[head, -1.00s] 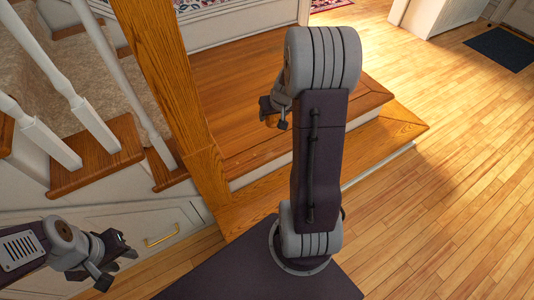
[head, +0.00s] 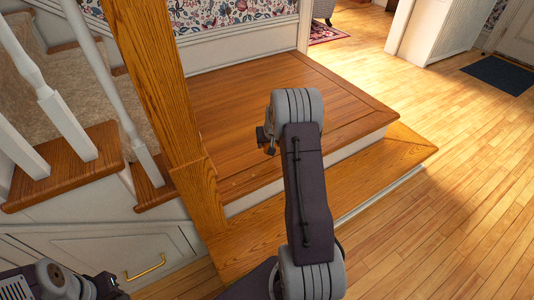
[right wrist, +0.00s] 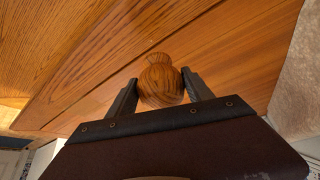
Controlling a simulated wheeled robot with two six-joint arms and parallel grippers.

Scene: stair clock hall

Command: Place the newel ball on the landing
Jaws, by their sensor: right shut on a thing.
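The newel ball (right wrist: 160,84) is a round, wood-grained ball with a narrower knob at its far end. In the right wrist view it sits between the two dark fingers of my right gripper (right wrist: 161,76), which is shut on it. The landing (head: 300,78) is a broad wooden platform in the middle of the head view. My right gripper (head: 265,140) shows there over the landing, mostly behind my own wrist, and the ball is hidden. I cannot tell whether the ball touches the boards. My left gripper (head: 108,286) is at the lower left, too cut off to read its jaws.
A thick wooden newel post (head: 155,90) rises left of the landing, beside white balusters (head: 68,125) and carpeted stairs. A lower wooden step (head: 395,152) runs along the landing's front and right. A panel with a brass handle (head: 146,267) is below. The landing's boards look clear.

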